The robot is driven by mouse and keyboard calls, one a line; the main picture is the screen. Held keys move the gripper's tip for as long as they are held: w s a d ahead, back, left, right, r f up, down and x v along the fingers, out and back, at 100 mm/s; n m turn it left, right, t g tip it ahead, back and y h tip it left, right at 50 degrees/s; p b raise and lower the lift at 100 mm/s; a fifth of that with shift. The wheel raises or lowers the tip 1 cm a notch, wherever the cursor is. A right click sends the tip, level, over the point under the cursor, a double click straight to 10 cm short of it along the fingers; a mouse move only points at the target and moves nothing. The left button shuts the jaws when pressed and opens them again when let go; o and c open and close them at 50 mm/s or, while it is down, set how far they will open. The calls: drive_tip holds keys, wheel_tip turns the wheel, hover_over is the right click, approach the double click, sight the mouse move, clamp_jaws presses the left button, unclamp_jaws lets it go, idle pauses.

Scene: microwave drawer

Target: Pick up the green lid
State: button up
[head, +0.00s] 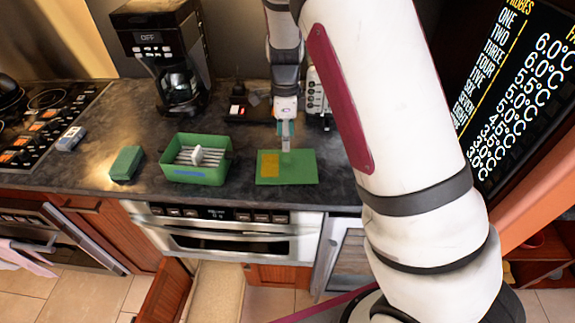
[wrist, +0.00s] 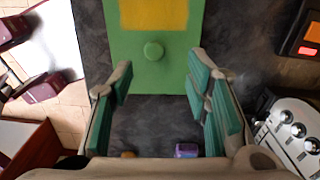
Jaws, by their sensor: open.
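The green lid (head: 302,171) lies flat on the dark counter, right of a green bin. It is a rectangle with a yellow patch on its left part. In the wrist view the lid (wrist: 179,70) has a round green knob (wrist: 153,51) near its middle, with the yellow patch beyond it. My gripper (head: 286,148) points down over the lid's far edge area. In the wrist view my gripper (wrist: 158,71) has its teal-padded fingers wide apart and nothing between them. The knob appears just ahead of the fingertips; exact height above the lid is unclear.
The green bin (head: 222,173) holds a white rack-like insert. A green block (head: 126,163) sits left of it. A coffee maker (head: 165,50) and a black device (head: 240,103) stand behind. A silver appliance (wrist: 290,130) is close on the right. A stove (head: 40,115) is far left.

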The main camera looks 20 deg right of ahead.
sight(287, 159)
drive_tip(key=shift+f, duration=0.9)
drive_tip(key=f, duration=0.2)
drive_tip(key=s+f+p, duration=0.1)
drive_tip(key=f, duration=0.1)
drive_tip(key=shift+f, duration=0.2)
drive_tip(key=shift+w+f+p, duration=0.1)
drive_tip(key=shift+f+p, duration=0.2)
drive_tip(key=shift+f, duration=0.25)
clamp_jaws()
